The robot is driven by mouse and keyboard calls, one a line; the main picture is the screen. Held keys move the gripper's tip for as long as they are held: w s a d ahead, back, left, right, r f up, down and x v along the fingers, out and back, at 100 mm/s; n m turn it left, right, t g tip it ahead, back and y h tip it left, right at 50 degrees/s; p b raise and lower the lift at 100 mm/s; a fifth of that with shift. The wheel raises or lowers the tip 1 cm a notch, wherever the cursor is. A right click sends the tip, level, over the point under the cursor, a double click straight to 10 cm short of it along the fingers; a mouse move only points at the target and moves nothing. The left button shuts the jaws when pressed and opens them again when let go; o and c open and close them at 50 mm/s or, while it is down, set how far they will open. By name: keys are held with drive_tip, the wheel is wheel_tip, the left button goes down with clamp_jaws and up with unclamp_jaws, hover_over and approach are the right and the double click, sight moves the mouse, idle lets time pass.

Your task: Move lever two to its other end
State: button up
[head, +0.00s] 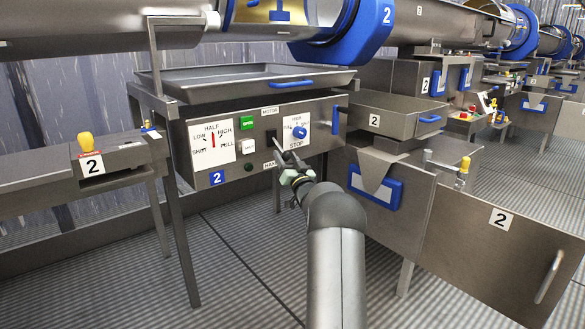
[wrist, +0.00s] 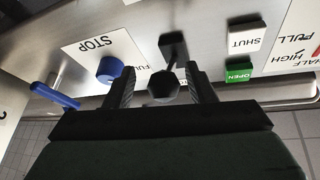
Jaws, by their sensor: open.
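A steel control panel (head: 203,166) bears a blue "2" plate. The motor lever on it, a black stem with a dark hexagonal knob (wrist: 164,84), rises from a black slot plate (head: 271,137) under the MOTOR label. My gripper (head: 286,157) is in front of this plate. In the wrist view my gripper (wrist: 160,76) is open, one finger on each side of the knob. Gaps show between knob and fingers, and I see no firm hold. In the head view my gripper partly hides the lever. The wrist view is turned upside down.
Beside the lever are a blue STOP dial (head: 299,132), a green OPEN button (head: 247,123), a white SHUT button (head: 247,146) and a blue handle (head: 335,120). A tray (head: 250,84) sits above. An open steel door (head: 485,228) stands at right.

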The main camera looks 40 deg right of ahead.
drive_tip(key=p+v, duration=0.3)
drive_tip(key=v, duration=1.4)
drive_tip(key=shift+f, duration=0.1)
drive_tip(key=shift+c, duration=0.3)
